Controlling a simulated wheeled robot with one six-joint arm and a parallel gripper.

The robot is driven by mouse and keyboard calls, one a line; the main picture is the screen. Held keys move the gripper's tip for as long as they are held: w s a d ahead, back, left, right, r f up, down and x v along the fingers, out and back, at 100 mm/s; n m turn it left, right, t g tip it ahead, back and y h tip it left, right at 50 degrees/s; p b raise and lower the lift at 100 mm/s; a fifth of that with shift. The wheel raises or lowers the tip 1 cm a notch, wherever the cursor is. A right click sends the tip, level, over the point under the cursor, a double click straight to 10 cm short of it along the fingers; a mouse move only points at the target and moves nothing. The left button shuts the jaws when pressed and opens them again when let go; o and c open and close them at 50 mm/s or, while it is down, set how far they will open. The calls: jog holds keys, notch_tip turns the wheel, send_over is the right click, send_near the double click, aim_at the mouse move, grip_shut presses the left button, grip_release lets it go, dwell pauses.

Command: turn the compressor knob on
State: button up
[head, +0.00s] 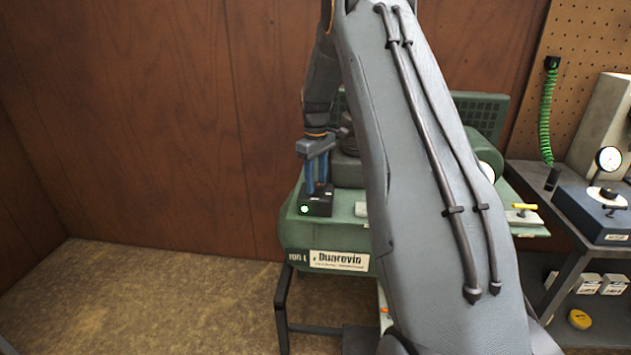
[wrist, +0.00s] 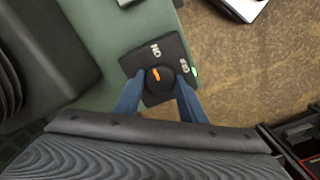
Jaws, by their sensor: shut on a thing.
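The compressor (head: 295,232) is a green tank with a "Duarovin" label, in the middle of the head view. A black switch box (head: 318,207) sits on its left end, with a lit green lamp (head: 304,209). In the wrist view the round black knob (wrist: 157,88) stands on this box (wrist: 140,62). Its orange mark points up towards the label that reads ON upside down; a second label sits to the right near the green lamp (wrist: 194,71). My gripper (head: 317,188) comes down from above, its blue fingers either side of the knob, shut on it.
My arm hides much of the compressor's middle in the head view. A bench at the right holds a blue box with a dial gauge (head: 608,160). A green coiled hose (head: 547,105) hangs on the pegboard. The carpet (head: 150,290) at left is clear.

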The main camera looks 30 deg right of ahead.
aim_at(316, 184)
jog(key=shift+w+r, duration=0.2)
jog(key=shift+w, duration=0.05)
jog(key=o, duration=0.9)
jog(key=shift+o, duration=0.6)
jog(key=shift+s+f, duration=0.1)
jog(key=shift+r+b, duration=0.95)
jog(key=shift+r, duration=2.95)
